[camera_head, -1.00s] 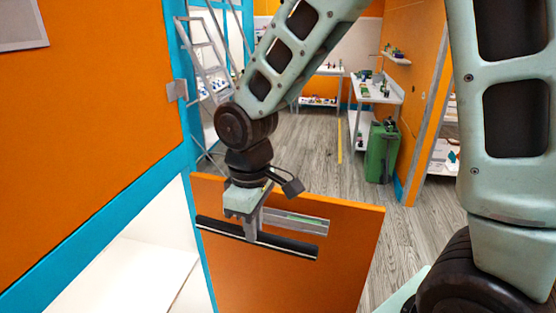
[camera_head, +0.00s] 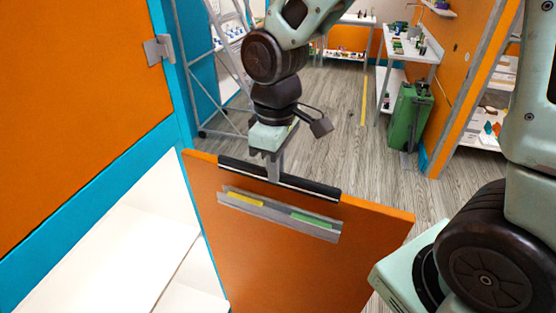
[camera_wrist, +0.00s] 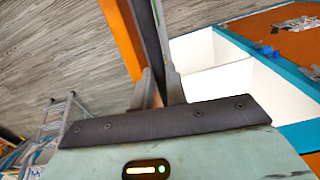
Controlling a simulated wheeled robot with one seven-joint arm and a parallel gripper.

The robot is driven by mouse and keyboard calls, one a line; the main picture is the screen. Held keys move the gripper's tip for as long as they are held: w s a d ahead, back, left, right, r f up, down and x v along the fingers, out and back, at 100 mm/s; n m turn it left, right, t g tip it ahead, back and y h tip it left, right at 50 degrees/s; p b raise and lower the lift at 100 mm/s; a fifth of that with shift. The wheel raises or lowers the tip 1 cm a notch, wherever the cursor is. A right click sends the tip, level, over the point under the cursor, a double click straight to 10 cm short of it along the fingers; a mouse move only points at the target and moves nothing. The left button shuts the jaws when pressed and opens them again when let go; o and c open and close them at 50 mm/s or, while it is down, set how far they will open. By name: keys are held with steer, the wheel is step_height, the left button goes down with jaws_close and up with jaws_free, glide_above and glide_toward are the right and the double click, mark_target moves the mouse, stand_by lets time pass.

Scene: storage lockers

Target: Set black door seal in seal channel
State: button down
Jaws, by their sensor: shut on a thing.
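My gripper (camera_head: 273,170) is shut on the black door seal (camera_head: 312,187), a long dark strip. It holds the seal near the top edge of an open orange door (camera_head: 300,265); I cannot tell whether they touch. The seal channel (camera_head: 278,214) is a grey metal strip on the door's face, with a yellow and a green mark. The seal lies roughly parallel to the channel, above it in the picture and apart from it. In the wrist view the seal (camera_wrist: 148,30) runs up between the two fingers (camera_wrist: 160,88), beside the orange door (camera_wrist: 120,38).
An open white locker compartment (camera_head: 120,255) with a blue frame is at the left, under a closed orange door (camera_head: 75,110). A ladder (camera_head: 232,70) stands behind. A green bin (camera_head: 406,118) and a white shelf table (camera_head: 410,48) are at the back right. Grey floor between is clear.

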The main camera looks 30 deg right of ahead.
steer(key=shift+s, duration=0.1)
steer(key=shift+f+b, duration=2.55)
steer(key=shift+f, duration=1.2)
steer(key=shift+f, duration=0.25)
steer(key=c, duration=1.3)
jaws_free()
steer(key=shift+c, duration=0.2)
step_height(320, 180, up, 17)
steer(key=b, duration=0.3)
steer(key=s+a+f+b, duration=0.3)
steer(key=s+f, duration=0.4)
steer(key=f, duration=0.4)
steer(key=s+a+f+b, duration=0.3)
steer(key=s+f, duration=0.4)
steer(key=f, duration=0.4)
steer(key=shift+s+a+y+b, duration=0.2)
steer(key=shift+s+y+b, duration=0.1)
steer(key=shift+s+b, duration=0.1)
